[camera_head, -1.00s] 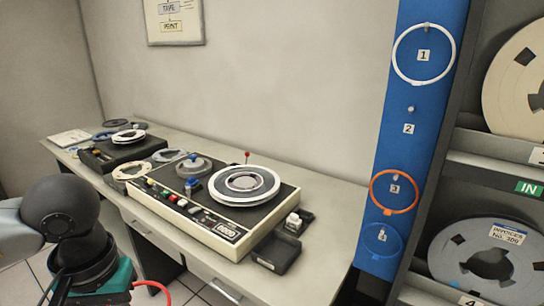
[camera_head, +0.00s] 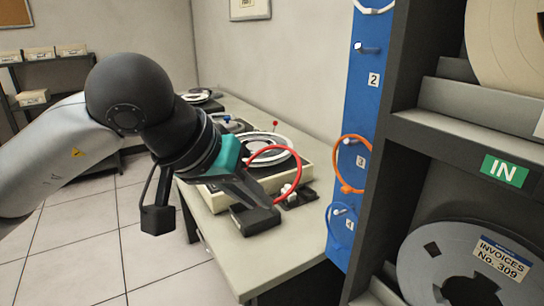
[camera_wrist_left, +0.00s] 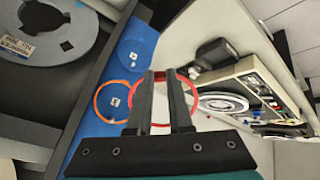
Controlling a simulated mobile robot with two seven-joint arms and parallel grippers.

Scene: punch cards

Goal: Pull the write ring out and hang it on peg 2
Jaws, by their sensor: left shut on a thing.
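My left gripper (camera_head: 258,198) is shut on a thin red ring (camera_head: 301,170) and holds it up in front of the tape deck in the head view. In the left wrist view the red ring (camera_wrist_left: 193,88) passes between the two dark fingers (camera_wrist_left: 164,76). Peg 2 (camera_head: 362,46) sticks out of the blue board (camera_head: 363,108) above the label "2" and is bare. The red ring is left of the board and lower than peg 2. My right gripper is in neither view.
A white ring (camera_head: 375,10) hangs above peg 2. An orange ring (camera_head: 338,170) hangs at peg 3 and a blue ring (camera_head: 329,226) at peg 4. The tape deck (camera_head: 305,180) stands on the desk (camera_head: 285,240). A dark shelf (camera_head: 400,130) with reels adjoins the board.

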